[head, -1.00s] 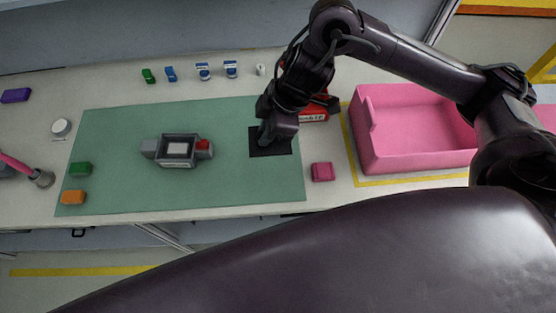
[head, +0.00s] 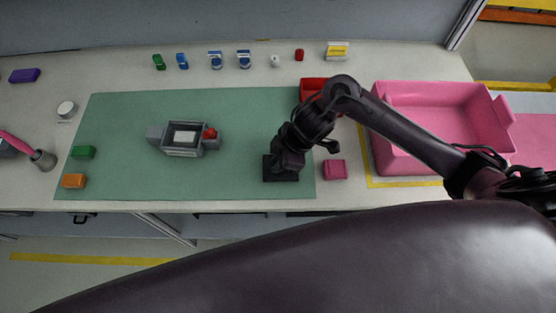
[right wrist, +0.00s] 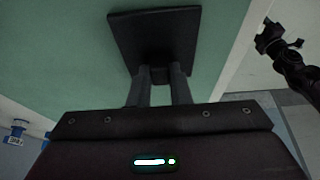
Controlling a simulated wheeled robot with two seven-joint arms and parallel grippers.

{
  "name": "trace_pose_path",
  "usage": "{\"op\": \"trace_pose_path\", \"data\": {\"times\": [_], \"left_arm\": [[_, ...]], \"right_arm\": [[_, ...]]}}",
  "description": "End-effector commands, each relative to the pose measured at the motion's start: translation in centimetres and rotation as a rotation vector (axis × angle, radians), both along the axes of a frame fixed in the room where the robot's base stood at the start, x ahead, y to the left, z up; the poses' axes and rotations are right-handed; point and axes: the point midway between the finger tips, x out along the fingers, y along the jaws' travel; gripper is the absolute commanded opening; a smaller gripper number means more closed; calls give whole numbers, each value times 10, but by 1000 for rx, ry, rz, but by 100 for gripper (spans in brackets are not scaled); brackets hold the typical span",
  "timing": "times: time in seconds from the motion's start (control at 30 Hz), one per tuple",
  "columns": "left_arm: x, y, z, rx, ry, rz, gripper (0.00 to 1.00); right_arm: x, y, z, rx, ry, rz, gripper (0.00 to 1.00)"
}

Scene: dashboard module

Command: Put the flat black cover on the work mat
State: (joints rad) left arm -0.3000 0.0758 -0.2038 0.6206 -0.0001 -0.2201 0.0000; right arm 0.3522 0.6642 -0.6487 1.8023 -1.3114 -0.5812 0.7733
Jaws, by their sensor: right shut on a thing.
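The flat black cover (head: 274,174) is over the right part of the green work mat (head: 240,115), near its front edge. My right gripper (head: 287,163) comes down on it from above.
A grey module (head: 183,151) sits mid-mat. A pink block (head: 335,170) lies right of the mat, then a big pink bin (head: 400,160). A red container (head: 312,88) stands behind my right arm. Green (head: 83,152) and orange (head: 73,181) blocks lie on the mat's left.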

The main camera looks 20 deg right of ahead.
Motion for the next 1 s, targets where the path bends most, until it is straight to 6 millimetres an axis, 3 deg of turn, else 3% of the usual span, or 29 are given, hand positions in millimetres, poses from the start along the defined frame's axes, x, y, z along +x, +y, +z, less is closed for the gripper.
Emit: {"op": "trace_pose_path", "data": {"times": [0.4,0.43,0.6,0.87,1.0], "left_arm": [[0,5,-2,6,1,5,62],[0,5,-2,7,0,5,62],[0,6,-1,7,0,5,62],[-1,5,-1,6,2,4,62],[-1,5,0,6,2,4,62]], "right_arm": [[0,0,-7,1,-1,-1,0],[0,0,-6,1,-1,0,20],[0,0,-6,1,-1,0,39],[1,0,-4,0,-2,-1,39],[1,-3,6,1,-5,1,39]]}}
